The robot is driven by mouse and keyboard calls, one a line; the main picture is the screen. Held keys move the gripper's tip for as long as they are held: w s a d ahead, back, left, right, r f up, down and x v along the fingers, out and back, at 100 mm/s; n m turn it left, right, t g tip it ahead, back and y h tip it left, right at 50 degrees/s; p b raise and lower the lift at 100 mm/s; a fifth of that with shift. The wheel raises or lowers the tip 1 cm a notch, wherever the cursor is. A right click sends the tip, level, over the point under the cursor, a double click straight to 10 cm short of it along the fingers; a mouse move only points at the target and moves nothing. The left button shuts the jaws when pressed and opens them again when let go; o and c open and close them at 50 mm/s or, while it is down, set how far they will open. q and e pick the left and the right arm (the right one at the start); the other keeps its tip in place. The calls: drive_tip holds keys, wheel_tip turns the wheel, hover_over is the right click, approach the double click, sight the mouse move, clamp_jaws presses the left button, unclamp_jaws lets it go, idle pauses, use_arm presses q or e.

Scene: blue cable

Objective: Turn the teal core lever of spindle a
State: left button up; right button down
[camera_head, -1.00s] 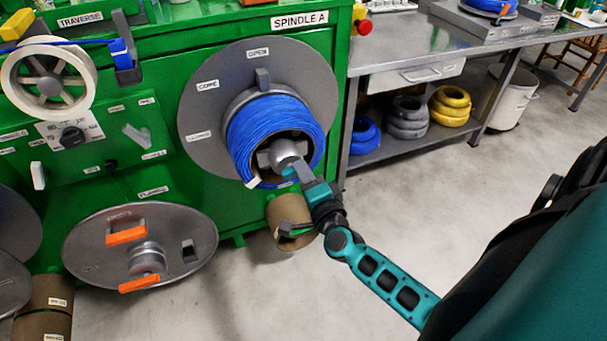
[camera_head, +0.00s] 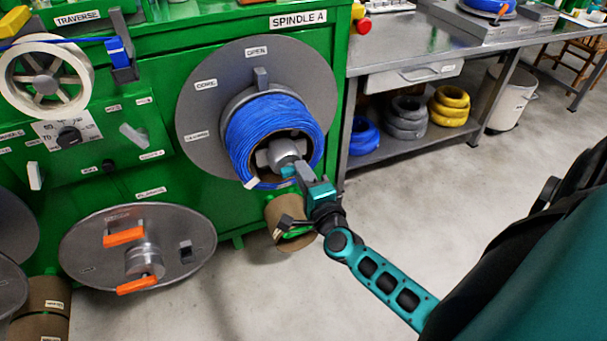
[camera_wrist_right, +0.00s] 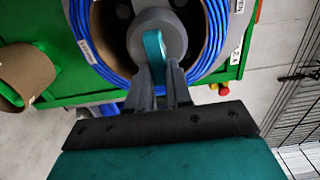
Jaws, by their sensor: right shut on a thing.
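Spindle A is on the green machine, with a grey flange disc (camera_head: 208,108) and a coil of blue cable (camera_head: 258,130) around its core. A grey hub (camera_head: 283,152) sits in the middle of the coil. The teal core lever (camera_wrist_right: 154,52) runs across the hub in the right wrist view; its end shows in the head view (camera_head: 289,171). My right gripper (camera_wrist_right: 162,82) is shut on the lever, its fingers on either side of the lever's lower end. Part of the lever is hidden between the fingers. My left gripper is not in view.
A lower flange (camera_head: 100,260) with orange handles is at the left. A brown core (camera_head: 282,213) hangs below the spindle. A metal bench (camera_head: 400,100) with cable coils beneath stands to the right. Open floor (camera_head: 470,215) lies in front.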

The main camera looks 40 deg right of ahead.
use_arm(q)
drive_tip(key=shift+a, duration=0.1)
use_arm(e)
drive_tip(key=c, duration=1)
unclamp_jaws()
drive_tip(key=shift+c, duration=0.2)
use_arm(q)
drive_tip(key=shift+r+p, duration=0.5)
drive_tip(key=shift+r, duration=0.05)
use_arm(e)
drive_tip(key=v, duration=1.3)
drive_tip(key=s+a+f+n+g+y, duration=0.1)
drive_tip(key=a+f+n+g+y, duration=0.2)
drive_tip(key=a+n, duration=0.65)
drive_tip(key=a+f+n+g+y, duration=0.1)
drive_tip(key=a+n+g+y, duration=0.3)
drive_tip(key=n, duration=1)
use_arm(q)
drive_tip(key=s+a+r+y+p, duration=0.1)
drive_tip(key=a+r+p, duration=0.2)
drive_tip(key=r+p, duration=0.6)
drive_tip(key=p, duration=0.4)
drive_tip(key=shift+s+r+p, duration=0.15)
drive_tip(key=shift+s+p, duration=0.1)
drive_tip(key=shift+p, duration=0.1)
use_arm(e)
wheel_tip(320, 180, up, 9)
drive_tip(key=s+d, duration=0.2)
drive_tip(key=shift+d+h, duration=0.3)
drive_tip(key=shift+d, duration=0.1)
